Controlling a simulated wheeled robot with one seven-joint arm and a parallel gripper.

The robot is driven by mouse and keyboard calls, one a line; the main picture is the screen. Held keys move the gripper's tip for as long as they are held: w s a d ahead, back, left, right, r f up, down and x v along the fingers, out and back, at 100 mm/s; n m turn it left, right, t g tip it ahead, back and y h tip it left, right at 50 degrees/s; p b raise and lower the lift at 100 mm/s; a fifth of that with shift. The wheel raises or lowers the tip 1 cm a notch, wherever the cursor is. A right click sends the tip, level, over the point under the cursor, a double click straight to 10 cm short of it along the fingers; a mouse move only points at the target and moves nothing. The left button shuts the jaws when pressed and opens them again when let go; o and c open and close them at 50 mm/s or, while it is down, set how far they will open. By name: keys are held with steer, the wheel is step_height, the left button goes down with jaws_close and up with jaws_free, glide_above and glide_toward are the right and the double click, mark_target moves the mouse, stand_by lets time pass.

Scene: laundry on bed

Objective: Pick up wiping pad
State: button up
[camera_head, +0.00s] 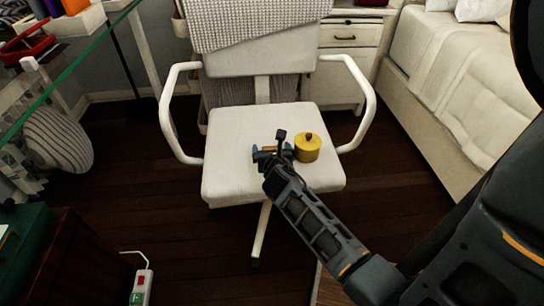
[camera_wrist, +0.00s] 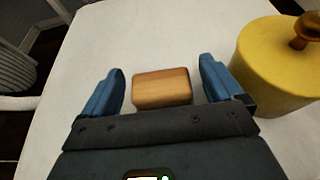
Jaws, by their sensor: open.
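The wiping pad appears to be the small tan-brown block (camera_wrist: 162,88) lying on the white chair seat (camera_head: 235,130). In the wrist view it sits between the two blue fingers of my gripper (camera_wrist: 162,90), with a gap on each side. My gripper is open. In the head view my gripper (camera_head: 270,152) is low over the middle of the seat, and only a small brown part of the block (camera_head: 268,149) shows there. The block's near edge is close to the dark gripper body.
A yellow round container (camera_head: 307,149) with a brown knob stands just right of my gripper, close to the right finger. White armrests (camera_head: 172,110) flank the seat. A bed (camera_head: 450,80) is at the right, a glass desk (camera_head: 75,62) at the left. The seat's left side is clear.

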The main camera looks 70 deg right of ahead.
steer(key=shift+w+d+f, duration=0.15)
steer(key=shift+d, duration=0.2)
steer(key=c, duration=1)
